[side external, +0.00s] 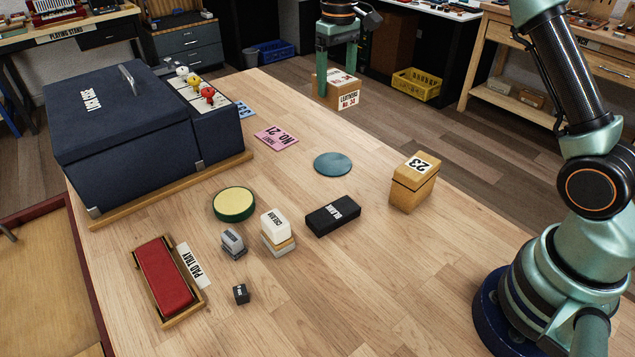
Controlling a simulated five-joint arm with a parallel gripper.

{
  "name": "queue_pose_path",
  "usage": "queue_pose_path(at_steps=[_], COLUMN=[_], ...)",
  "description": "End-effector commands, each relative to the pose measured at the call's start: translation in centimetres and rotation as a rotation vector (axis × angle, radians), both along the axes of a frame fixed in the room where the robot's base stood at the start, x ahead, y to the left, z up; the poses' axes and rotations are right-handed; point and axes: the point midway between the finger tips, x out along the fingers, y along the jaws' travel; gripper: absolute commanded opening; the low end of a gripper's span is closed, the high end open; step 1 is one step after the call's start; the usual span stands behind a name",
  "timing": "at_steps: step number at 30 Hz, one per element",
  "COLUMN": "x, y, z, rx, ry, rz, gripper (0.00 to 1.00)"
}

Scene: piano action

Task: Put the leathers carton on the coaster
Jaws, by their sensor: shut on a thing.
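The leathers carton (336,97) is a small tan box with white labels, one reading "LEATHERS". My gripper (337,72) is shut on it from above and holds it in the air near the far edge of the table. The coaster (332,163) appears to be the flat blue disc on the table, below the carton in the picture. Nothing lies on it. The carton is clear of the disc; its exact height cannot be told.
A wooden box marked 23 (413,184) stands right of the disc. A pink card (276,138) lies left. A black block (333,215), white-topped block (278,232) and yellow-topped round tin (234,204) stand nearer. A large navy case (150,140) fills the left.

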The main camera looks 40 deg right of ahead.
Motion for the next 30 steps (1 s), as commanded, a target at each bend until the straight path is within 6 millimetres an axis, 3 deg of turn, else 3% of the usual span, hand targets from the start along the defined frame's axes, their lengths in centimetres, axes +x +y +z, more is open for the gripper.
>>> queue_pose_path(at_steps=[3, 12, 16, 23, 30], x=[-0.2, -0.1, 0.0, 0.0, -0.1], y=[0.1, 0.1, 0.1, 0.1, 0.1], z=[-3.2, -10.3, -12.1, -13.5, -16.8], rx=[0.0, 0.0, 0.0, 0.0, 0.0], ry=[0.008, 0.006, 0.002, 0.001, 0.003], rz=[0.002, 0.003, 0.004, 0.004, 0.004], gripper=[0.23, 0.23, 0.23, 0.23, 0.23])
